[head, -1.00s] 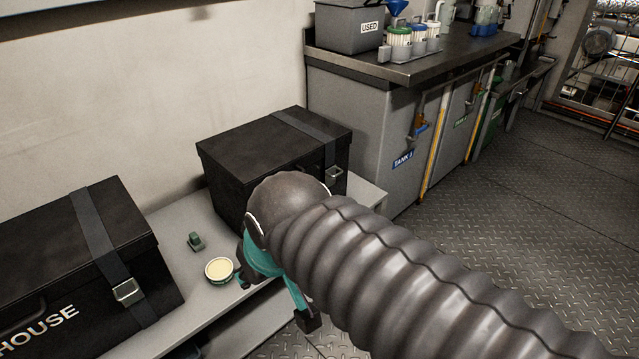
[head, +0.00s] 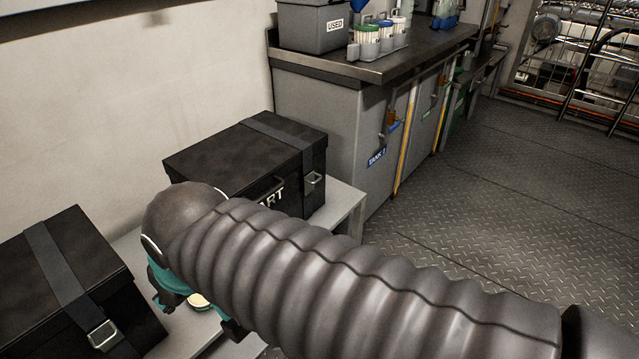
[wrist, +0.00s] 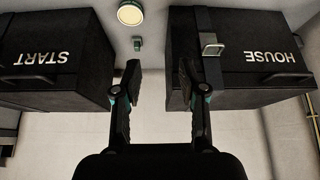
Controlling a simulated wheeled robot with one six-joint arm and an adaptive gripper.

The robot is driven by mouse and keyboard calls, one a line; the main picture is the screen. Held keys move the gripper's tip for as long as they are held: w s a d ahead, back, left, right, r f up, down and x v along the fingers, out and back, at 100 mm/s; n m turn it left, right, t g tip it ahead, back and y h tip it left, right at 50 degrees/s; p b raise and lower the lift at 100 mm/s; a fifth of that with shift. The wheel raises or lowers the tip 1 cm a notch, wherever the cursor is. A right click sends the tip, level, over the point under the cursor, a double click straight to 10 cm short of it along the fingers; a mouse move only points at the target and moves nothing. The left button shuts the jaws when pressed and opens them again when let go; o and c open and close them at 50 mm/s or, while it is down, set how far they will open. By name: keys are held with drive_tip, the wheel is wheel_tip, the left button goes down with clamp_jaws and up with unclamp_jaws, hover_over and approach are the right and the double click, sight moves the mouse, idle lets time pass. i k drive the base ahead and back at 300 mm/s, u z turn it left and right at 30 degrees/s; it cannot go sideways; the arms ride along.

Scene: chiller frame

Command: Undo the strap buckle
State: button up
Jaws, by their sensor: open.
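Two black cases with dark straps and metal buckles sit on a grey bench. The case marked HOUSE (head: 35,265) is at the lower left of the head view, its buckle (head: 103,336) on the front. It shows at right in the wrist view (wrist: 250,85), with the strap and buckle (wrist: 210,44) closed up against its face. The case marked START (head: 235,150) stands farther back, its buckle (head: 314,182) at the front right. My gripper (wrist: 160,72) is open and empty between the cases, one finger close to HOUSE. My arm hides most of the gripper in the head view.
A round cream-topped dish (wrist: 131,12) and a small green object (wrist: 137,44) lie on the bench (head: 345,205) between the cases. A grey cabinet (head: 325,115) with a counter stands behind at right. The floor (head: 480,200) at right is clear.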

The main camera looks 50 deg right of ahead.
sight(310, 182)
drive_tip(key=z, duration=1.6)
drive_tip(key=k, duration=0.5)
drive_tip(key=z, duration=1.15)
drive_tip(key=i, duration=0.65)
drive_tip(key=u, duration=1.45)
